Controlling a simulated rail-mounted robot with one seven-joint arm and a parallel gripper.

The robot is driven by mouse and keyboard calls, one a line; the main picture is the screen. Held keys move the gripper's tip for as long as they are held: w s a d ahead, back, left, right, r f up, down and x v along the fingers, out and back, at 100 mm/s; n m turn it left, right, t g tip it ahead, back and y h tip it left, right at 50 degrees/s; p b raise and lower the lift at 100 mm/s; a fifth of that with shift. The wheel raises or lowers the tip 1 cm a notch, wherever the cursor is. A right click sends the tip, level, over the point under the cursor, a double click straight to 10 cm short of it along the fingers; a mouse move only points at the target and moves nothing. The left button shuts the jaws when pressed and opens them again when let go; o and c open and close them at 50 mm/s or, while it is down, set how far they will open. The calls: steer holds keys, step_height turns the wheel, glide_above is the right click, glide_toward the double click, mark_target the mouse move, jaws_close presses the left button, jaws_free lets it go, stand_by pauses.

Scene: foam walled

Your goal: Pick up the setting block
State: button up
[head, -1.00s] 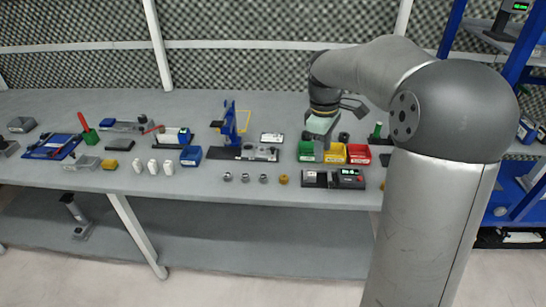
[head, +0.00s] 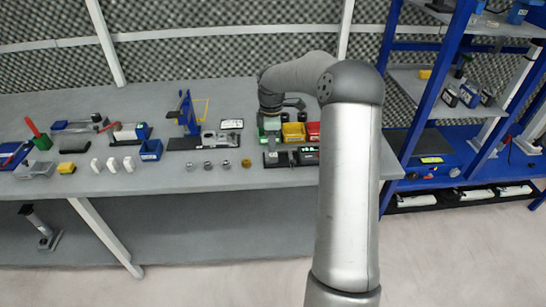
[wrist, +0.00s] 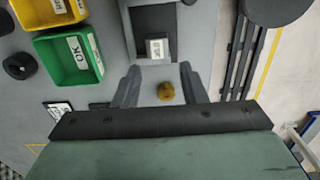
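A small pale block with a printed label, which looks like the setting block (wrist: 156,48), sits at the edge of a dark recess in a grey and black device (wrist: 140,18) in the wrist view. My gripper (wrist: 159,72) is open, its two dark fingers apart on either side, with the block just beyond the fingertips. Nothing is held. A brass round piece (wrist: 166,91) shows between the fingers, lower down on the bench. In the head view my gripper (head: 269,128) hangs over the bench beside the bins; its fingers and the block are too small to make out.
A green bin (wrist: 70,60) and a yellow bin (wrist: 45,12) stand left of the fingers in the wrist view. The head view shows a red bin (head: 313,132), the display device (head: 306,156), a blue stand (head: 188,112) and blue shelving (head: 440,90) at the right.

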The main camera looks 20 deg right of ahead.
mark_target(273, 155)
steer(key=shift+d+f+p, duration=0.2)
steer(key=shift+f+p, duration=0.1)
steer(key=shift+f, duration=1.2)
steer(key=shift+d+f+p, duration=0.15)
steer(key=shift+f+p, duration=0.15)
steer(key=shift+f, duration=1.2)
jaws_close()
